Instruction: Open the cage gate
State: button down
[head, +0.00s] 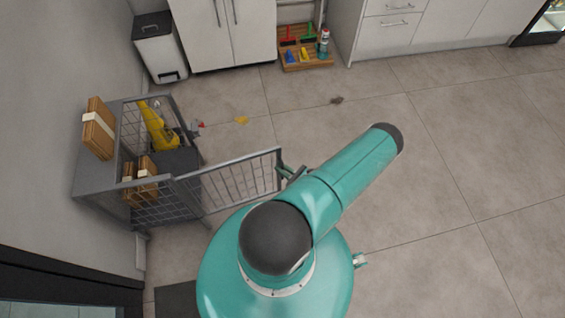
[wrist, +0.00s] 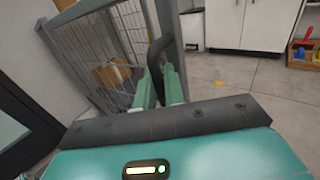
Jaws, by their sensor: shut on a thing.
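The grey wire cage (head: 160,210) stands against the wall at the left in the head view. Its mesh gate (head: 230,184) stands open, swung out to the right from the cage's near corner. In the wrist view the gate (wrist: 118,38) fills the upper left, with its dark curved handle (wrist: 158,46) at the free edge. My gripper (wrist: 157,76) is shut on this handle. In the head view my gripper (head: 288,172) shows only partly at the gate's free end, with my arm covering the rest.
A white bin (head: 160,50) and cabinets (head: 225,30) stand behind. A wooden tray of brushes and bottles (head: 306,66) lies by the cabinets. Floor at the right is clear.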

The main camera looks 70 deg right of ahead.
jog(key=shift+s+a, duration=0.35)
jog(key=shift+a, duration=0.35)
jog(key=c, duration=1.6)
grip_release()
jog(key=v, duration=1.3)
jog(key=shift+s, duration=0.4)
